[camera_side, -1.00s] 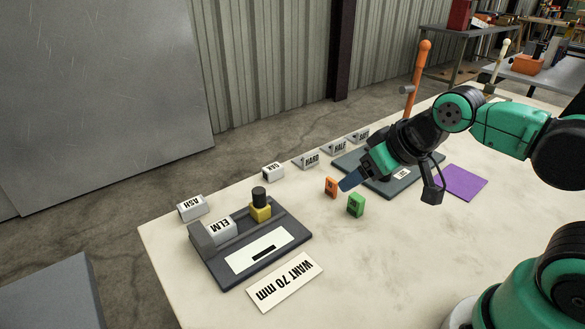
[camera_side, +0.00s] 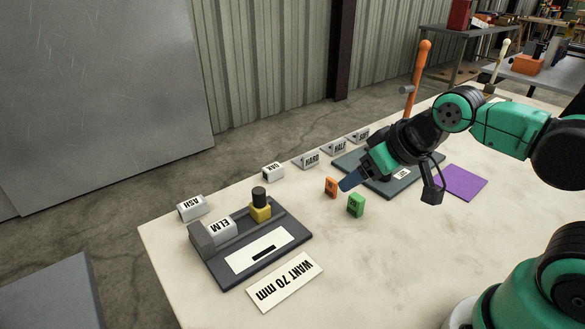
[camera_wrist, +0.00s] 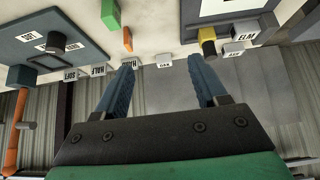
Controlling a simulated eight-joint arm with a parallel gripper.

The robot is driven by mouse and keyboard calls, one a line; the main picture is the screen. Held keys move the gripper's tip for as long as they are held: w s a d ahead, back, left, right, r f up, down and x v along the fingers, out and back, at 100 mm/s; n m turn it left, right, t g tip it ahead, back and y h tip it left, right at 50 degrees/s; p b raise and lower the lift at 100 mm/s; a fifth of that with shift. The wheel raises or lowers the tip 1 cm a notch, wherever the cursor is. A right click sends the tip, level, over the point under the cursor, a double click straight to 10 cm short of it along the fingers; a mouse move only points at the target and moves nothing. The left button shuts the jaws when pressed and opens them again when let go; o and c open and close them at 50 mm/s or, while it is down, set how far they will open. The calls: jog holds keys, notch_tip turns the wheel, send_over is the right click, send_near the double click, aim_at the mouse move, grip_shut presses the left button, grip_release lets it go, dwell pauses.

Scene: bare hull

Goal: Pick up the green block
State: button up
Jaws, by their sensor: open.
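The green block (camera_side: 356,205) stands upright on the pale table, in front of and to the right of a small orange block (camera_side: 331,187). In the wrist view the green block (camera_wrist: 110,14) is at the top left, with the orange block (camera_wrist: 127,39) beside it. My gripper (camera_side: 346,184) is just above and behind the green block in the side view, close to the orange block and apart from the green one. In the wrist view my gripper (camera_wrist: 166,80) has its two blue fingers spread with nothing between them.
A dark device with a yellow-and-black knob (camera_side: 260,205) and an ELM block (camera_side: 220,229) is at the left. A WANT 70 mm card (camera_side: 285,283) lies in front. Labelled blocks line the back edge. A dark plate (camera_side: 350,160) and purple mat (camera_side: 462,182) are to the right. The table's front middle is clear.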

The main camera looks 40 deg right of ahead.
dwell(0.5)
jog(key=g, duration=0.6)
send_over(358, 197)
jog(key=f, duration=0.6)
jog(key=shift+s+a+f, duration=0.1)
jog(key=shift+s+f, duration=0.2)
jog(key=shift+f, duration=0.5)
jog(key=shift+w+f, duration=0.2)
jog(key=shift+f, duration=1.05)
jog(key=shift+w+f, duration=0.15)
jog(key=shift+f, duration=1.1)
grip_shut()
